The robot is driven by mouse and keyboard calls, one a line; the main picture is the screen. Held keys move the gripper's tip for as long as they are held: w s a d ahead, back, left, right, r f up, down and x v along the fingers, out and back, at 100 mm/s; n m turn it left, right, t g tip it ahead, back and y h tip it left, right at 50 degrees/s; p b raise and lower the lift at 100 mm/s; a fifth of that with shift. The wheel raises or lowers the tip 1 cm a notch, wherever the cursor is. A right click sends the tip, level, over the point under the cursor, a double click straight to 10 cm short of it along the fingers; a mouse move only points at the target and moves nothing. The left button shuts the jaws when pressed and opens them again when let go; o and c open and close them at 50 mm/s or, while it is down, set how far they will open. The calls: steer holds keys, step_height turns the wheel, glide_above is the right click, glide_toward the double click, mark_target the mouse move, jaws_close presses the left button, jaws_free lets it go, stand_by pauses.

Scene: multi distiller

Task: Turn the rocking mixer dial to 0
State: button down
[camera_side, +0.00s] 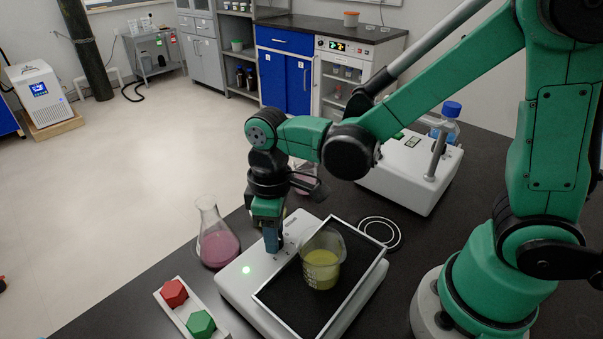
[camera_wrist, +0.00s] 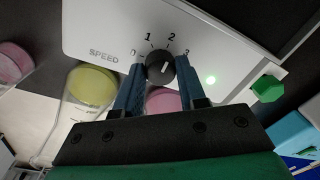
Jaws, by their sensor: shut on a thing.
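The rocking mixer (camera_side: 238,285) is a white box with a black tilting tray (camera_side: 270,290) on the black bench. A beaker of yellow-green liquid (camera_side: 320,270) stands on the tray. In the wrist view, the black dial (camera_wrist: 158,72) sits on the mixer's white panel (camera_wrist: 100,30), beside SPEED and the numbers 0 to 3. Its white mark is small, and I cannot tell surely which number it points at. My gripper (camera_wrist: 159,66) has a blue finger on either side of the dial and is shut on it. In the side view my gripper (camera_side: 273,243) points down at the panel and hides the dial.
A flask of pink liquid (camera_side: 217,240) stands just left of the mixer. A white holder with a red hexagonal piece (camera_side: 174,293) and a green one (camera_side: 201,324) is at the front left. Another white device (camera_side: 408,175) stands behind. A green light (camera_side: 246,270) glows on the mixer.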

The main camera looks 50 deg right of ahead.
steer(key=shift+n, duration=0.3)
steer(key=n, duration=0.3)
steer(key=shift+n, duration=0.4)
steer(key=n, duration=0.4)
steer(key=shift+n, duration=0.3)
steer(key=n, duration=0.4)
steer(key=shift+a+h, duration=0.1)
steer(key=shift+h, duration=0.3)
steer(key=shift+n, duration=2.4)
steer(key=c, duration=0.5)
jaws_free()
